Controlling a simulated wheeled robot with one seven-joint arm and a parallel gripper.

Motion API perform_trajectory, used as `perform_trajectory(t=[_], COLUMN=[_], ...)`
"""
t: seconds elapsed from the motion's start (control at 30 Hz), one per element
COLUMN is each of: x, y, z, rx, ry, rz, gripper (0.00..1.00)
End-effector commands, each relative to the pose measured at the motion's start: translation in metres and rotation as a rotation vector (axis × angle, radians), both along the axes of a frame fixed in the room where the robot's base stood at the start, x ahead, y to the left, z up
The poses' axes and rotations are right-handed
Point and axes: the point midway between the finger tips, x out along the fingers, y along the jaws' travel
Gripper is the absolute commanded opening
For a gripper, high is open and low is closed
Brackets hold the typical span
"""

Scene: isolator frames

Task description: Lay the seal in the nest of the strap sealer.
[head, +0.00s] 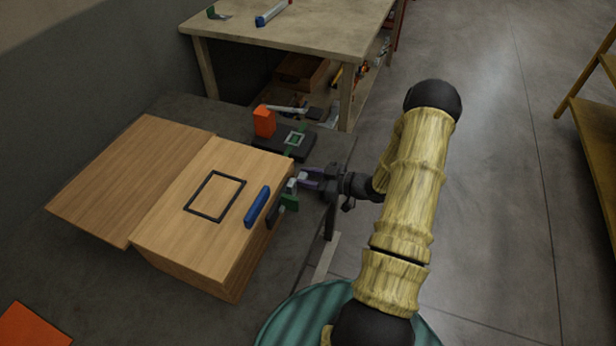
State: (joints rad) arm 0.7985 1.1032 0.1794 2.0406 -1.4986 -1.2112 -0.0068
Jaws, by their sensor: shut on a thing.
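My gripper (301,179) reaches in from the right, beside the right edge of the wooden box, with its fingers pointing left. It is shut on a small light-grey piece (291,185), which appears to be the seal; the fingers partly hide it. The strap sealer (272,142) seems to be the dark, flat device behind the box, with an orange block (264,121), a grey lever (286,109) and a green strip.
The wooden box (185,235) has a black outline (215,196) and a blue bar (256,207) on top. A green piece (289,202) and a dark piece (274,216) are at its right edge. A workbench (320,30) stands behind. A wooden shelf (590,130) stands far right.

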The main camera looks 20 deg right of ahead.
Motion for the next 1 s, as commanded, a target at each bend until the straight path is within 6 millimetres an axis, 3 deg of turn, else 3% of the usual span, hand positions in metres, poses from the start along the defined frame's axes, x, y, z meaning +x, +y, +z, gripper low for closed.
perform_trajectory(t=[0.03, 0.07, 0.17, 0.57, 1.0], x=[0.000, 0.000, 0.000, -0.002, -0.054], y=[0.000, 0.000, 0.000, -0.002, -0.055], z=[-0.002, -0.002, -0.001, 0.002, 0.018], rx=[0.000, 0.000, 0.000, -0.001, -0.001], ry=[0.000, 0.000, 0.000, 0.001, -0.001], rz=[0.000, 0.000, 0.000, -0.001, -0.004], gripper=[0.10, 0.36, 0.54, 0.54, 0.54])
